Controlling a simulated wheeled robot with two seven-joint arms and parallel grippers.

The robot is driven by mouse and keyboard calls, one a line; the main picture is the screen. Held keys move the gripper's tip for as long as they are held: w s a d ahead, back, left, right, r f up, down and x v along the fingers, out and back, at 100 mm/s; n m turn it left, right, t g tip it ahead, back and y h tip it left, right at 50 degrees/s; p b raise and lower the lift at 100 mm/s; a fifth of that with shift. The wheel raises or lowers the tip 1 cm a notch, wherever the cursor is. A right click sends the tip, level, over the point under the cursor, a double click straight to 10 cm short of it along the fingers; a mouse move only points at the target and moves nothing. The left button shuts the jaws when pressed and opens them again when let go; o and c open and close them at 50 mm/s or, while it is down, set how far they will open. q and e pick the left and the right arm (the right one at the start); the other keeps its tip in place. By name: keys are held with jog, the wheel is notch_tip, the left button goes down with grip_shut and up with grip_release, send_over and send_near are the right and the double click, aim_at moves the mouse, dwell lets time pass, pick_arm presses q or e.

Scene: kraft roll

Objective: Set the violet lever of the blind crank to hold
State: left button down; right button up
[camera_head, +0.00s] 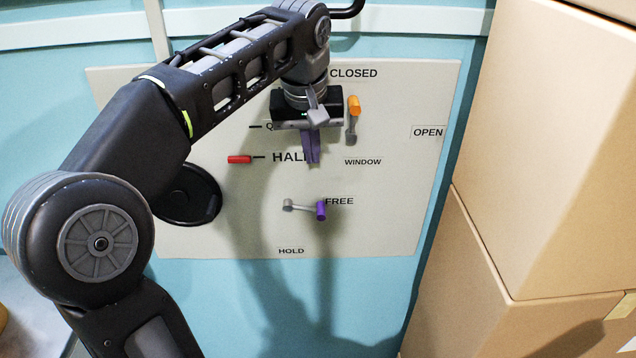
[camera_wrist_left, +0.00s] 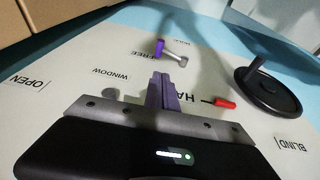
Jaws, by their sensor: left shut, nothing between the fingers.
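The violet lever (camera_head: 321,210) sits low on the pale panel (camera_head: 400,210). Its grey arm reaches right from its pivot, and the violet end is beside the word FREE (camera_head: 340,201). The word HOLD (camera_head: 291,251) is below the pivot. The lever also shows in the left wrist view (camera_wrist_left: 159,48). My left gripper (camera_head: 312,160) is shut and empty, in front of the panel and above the lever in the head view, apart from it. Its fingers (camera_wrist_left: 163,90) cover part of the word beginning HAL. My right gripper is not in view.
A black disc (camera_head: 208,190), partly behind my left arm, shows its upright handle in the wrist view (camera_wrist_left: 258,62). An orange-ended lever (camera_head: 354,105) is near WINDOW, and a red piece (camera_head: 239,159) is left of HAL. Cardboard boxes (camera_head: 540,140) stand close on the right.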

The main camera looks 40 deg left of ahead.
pick_arm(q)
jog(key=b, duration=0.1)
send_near(320, 206)
jog(key=x, duration=0.5)
jog(key=shift+w+a+f, duration=0.15)
jog(key=shift+w+a, duration=0.05)
jog(key=shift+w+d+f, duration=0.1)
jog(key=shift+f, duration=0.5)
jog(key=shift+f, duration=0.1)
